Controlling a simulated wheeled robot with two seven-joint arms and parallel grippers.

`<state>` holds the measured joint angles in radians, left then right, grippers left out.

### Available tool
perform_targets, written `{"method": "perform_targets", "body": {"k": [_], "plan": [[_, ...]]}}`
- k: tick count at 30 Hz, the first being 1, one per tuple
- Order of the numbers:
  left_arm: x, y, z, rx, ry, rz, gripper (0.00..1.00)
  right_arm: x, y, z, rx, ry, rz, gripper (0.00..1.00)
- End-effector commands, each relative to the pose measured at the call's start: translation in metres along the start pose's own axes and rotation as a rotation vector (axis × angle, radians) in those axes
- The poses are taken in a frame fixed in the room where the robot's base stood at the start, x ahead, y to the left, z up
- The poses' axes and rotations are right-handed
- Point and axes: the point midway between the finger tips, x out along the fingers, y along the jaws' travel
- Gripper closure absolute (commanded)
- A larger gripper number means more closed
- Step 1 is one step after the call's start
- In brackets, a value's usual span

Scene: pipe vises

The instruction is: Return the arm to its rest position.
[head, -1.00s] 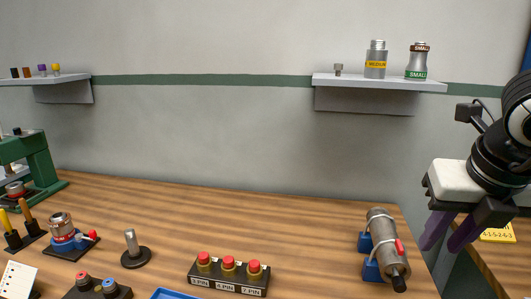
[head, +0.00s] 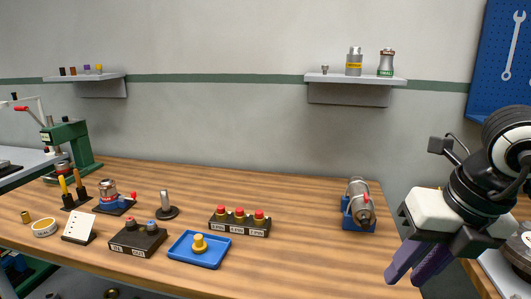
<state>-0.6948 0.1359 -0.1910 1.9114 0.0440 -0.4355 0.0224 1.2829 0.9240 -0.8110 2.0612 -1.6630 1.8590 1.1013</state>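My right arm comes in from the right edge in the head view. Its gripper (head: 406,279) points down and left, with its two purple fingers apart and nothing seen between them. It hangs in front of the right end of the wooden bench (head: 300,262), to the right of a grey cylinder (head: 357,196) in a blue holder (head: 359,224). The gripper appears clear of both. My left gripper and arm are out of view.
A blue tray (head: 183,252) with a yellow knobbed piece (head: 199,243), a black three-button box (head: 239,227) and a green press (head: 73,150) stand on the bench. A wall shelf (head: 355,79) holds labelled cylinders. The bench between tray and gripper is clear.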

Motion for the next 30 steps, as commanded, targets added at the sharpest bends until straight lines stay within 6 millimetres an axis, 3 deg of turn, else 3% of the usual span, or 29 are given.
{"method": "perform_targets", "body": {"k": [8,11,15,18,21,23,26,27,30], "plan": [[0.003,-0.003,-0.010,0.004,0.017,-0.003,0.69,0.039,0.084,-0.048,-0.115,0.199,0.359,0.73],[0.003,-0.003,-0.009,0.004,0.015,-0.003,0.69,0.044,0.132,-0.077,-0.131,0.308,0.601,0.73],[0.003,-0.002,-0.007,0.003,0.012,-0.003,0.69,0.023,0.203,-0.105,-0.031,0.448,1.060,0.73],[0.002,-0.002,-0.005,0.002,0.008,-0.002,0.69,0.002,0.230,-0.097,0.156,0.496,1.371,0.73],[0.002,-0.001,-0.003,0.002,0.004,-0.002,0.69,-0.005,0.233,-0.067,0.439,0.492,1.625,0.73],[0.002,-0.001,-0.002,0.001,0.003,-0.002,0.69,0.003,0.224,-0.044,0.650,0.468,1.735,0.73],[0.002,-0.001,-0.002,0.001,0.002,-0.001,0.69,0.042,0.191,-0.010,1.050,0.397,1.834,0.73],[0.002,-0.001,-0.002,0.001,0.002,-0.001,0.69,0.067,0.172,-0.002,1.225,0.360,1.836,0.73],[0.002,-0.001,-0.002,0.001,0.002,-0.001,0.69,0.130,0.129,0.001,1.595,0.275,1.773,0.73]]}}
